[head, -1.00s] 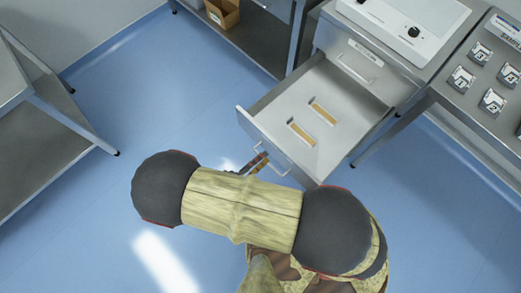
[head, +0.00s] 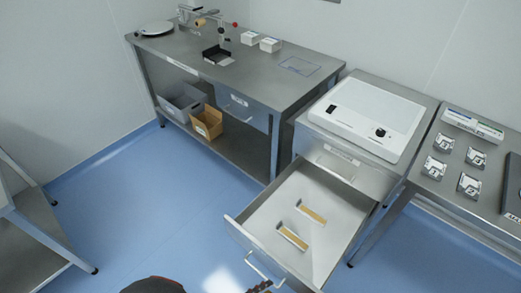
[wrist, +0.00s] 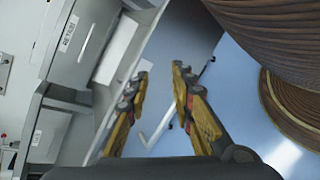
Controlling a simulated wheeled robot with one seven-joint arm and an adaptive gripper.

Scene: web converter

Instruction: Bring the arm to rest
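My gripper (wrist: 160,76) shows in the wrist view with its two yellow-and-dark fingers apart and nothing between the tips. In the head view only a small bit of it shows at the bottom edge, near the front of an open drawer (head: 337,233). The drawer is pulled out and holds two small tan-and-white strips, the upper one (head: 312,214) and the lower one (head: 292,238). A pale drawer handle (head: 262,268) is on its front. Most of my arm is out of the head view.
A white device (head: 366,115) sits on the cabinet above the drawer. A steel bench (head: 180,62) with bins on its lower shelf stands at the back. A table with several square pieces is at right, and another steel table (head: 40,225) at left. Blue floor (head: 150,200) is clear between.

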